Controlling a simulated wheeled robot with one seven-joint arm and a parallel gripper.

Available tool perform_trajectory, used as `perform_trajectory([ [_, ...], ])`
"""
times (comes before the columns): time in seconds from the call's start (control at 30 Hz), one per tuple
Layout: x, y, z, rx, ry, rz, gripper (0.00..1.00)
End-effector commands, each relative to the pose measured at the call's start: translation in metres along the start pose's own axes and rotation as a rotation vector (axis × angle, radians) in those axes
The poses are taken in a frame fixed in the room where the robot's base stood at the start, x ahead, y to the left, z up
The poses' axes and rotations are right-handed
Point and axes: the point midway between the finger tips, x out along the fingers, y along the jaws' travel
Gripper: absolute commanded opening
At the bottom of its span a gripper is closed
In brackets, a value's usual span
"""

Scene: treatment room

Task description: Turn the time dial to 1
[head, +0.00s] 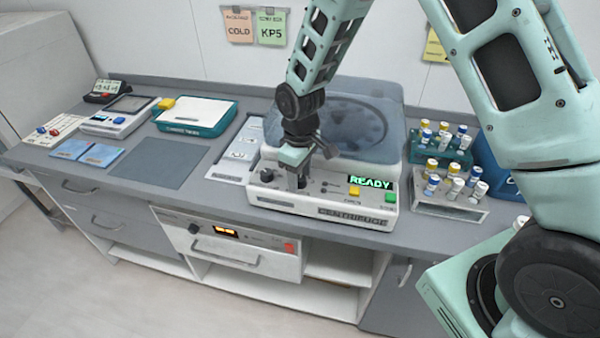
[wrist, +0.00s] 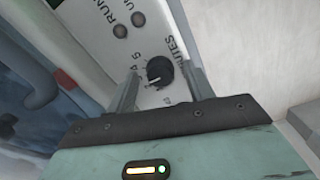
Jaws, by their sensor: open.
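The time dial is a round black knob (wrist: 159,71) on the pale front panel of the centrifuge (head: 322,211), beside the word MINUTES in the wrist view. A white pointer mark shows on its lower-left side. The digits 4 and 5 are printed near it; which number it points to is hard to tell. My gripper (wrist: 160,76) is open, with one finger on each side of the dial; contact is not clear. In the head view my gripper (head: 297,182) is at the panel's left half and hides the dial.
Another black knob (head: 266,175) sits on the panel left of my gripper. A lit READY display (head: 370,183), a yellow button (head: 354,191) and a green button (head: 391,197) are to the right. A tube rack (head: 450,204) stands right of the centrifuge. A grey mat (head: 160,162) lies left.

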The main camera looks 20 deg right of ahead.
Motion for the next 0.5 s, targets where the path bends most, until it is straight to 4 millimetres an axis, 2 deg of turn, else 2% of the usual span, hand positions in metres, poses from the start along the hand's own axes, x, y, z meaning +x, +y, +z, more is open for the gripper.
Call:
perform_trajectory([
  [0.03, -0.0001, 0.0, -0.0001, 0.0, 0.0, 0.0, 0.52],
  [0.2, -0.0003, 0.0, 0.0, 0.0, 0.0, 0.0, 0.08],
  [0.5, -0.0005, 0.0001, 0.0, -0.022, 0.0, 0.0, 0.08],
])
